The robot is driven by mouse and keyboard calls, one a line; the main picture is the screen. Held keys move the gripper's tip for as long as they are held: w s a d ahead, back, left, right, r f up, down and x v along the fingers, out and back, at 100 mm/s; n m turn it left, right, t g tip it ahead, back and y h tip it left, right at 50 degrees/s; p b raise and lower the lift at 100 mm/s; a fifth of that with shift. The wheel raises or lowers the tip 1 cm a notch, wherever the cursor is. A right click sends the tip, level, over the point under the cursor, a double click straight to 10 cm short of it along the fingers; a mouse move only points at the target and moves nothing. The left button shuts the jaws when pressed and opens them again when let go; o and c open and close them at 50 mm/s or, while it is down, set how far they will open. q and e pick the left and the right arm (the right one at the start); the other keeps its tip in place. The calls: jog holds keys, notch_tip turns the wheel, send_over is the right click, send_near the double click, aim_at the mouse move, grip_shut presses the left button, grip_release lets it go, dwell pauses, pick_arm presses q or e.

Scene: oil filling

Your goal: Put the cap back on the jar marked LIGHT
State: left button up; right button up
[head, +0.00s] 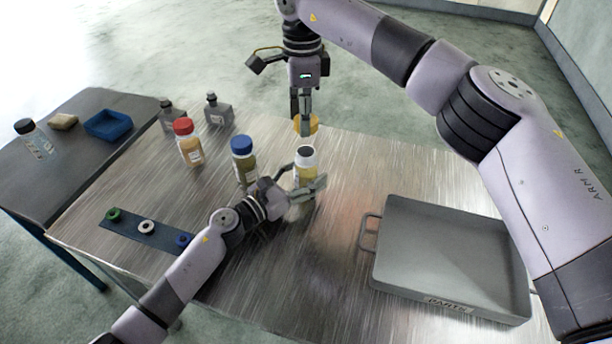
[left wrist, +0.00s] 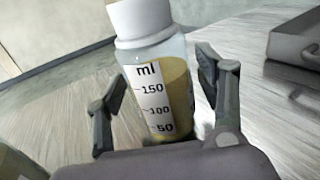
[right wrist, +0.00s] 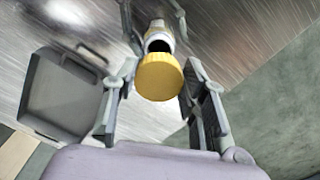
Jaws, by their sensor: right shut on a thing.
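A jar with a white collar and dark open mouth (head: 305,160) stands upright on the metal table, holding yellowish liquid. Its graduated ml label shows in the left wrist view (left wrist: 158,100); I cannot read the word LIGHT on it. My left gripper (head: 308,188) is around this jar, a finger on each side with visible gaps. My right gripper (head: 304,112) points down behind and above the jar, shut on a yellow cap (head: 306,126). In the right wrist view the cap (right wrist: 160,76) sits between the fingers, apart from the jar mouth (right wrist: 158,44).
A blue-capped jar (head: 243,165) and a red-capped jar (head: 188,148) stand left of the open jar. Two grey bottles (head: 218,112) are behind. A strip with coloured rings (head: 130,229) lies front left. A grey tray (head: 378,262) fills the right. A side table (head: 60,165) holds small items.

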pick_arm(q)
grip_shut()
dwell(0.7)
